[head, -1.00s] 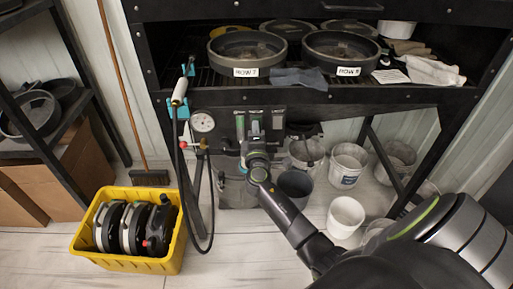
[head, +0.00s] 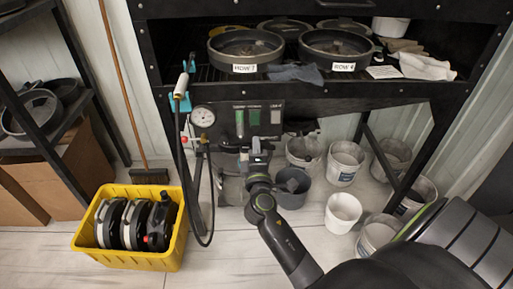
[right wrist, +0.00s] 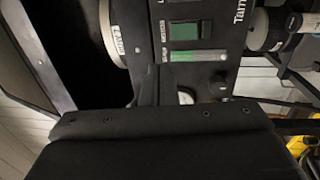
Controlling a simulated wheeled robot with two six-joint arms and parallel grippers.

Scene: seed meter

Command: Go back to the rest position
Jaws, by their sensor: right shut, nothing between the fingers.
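My right gripper (head: 257,146) is in front of the lower edge of a black control panel (head: 228,118) under the bench. It is shut with nothing held, and its arm comes in from the lower right. In the right wrist view the narrow dark fingers (right wrist: 152,80) point up at the panel, with its green display (right wrist: 185,31) just beyond. I cannot tell the exact gap between fingertips and panel. My left gripper is not in view.
A hose and wand (head: 181,88) hang left of the panel. A yellow crate (head: 128,260) with several discs stands lower left. Several buckets (head: 343,212) stand at right.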

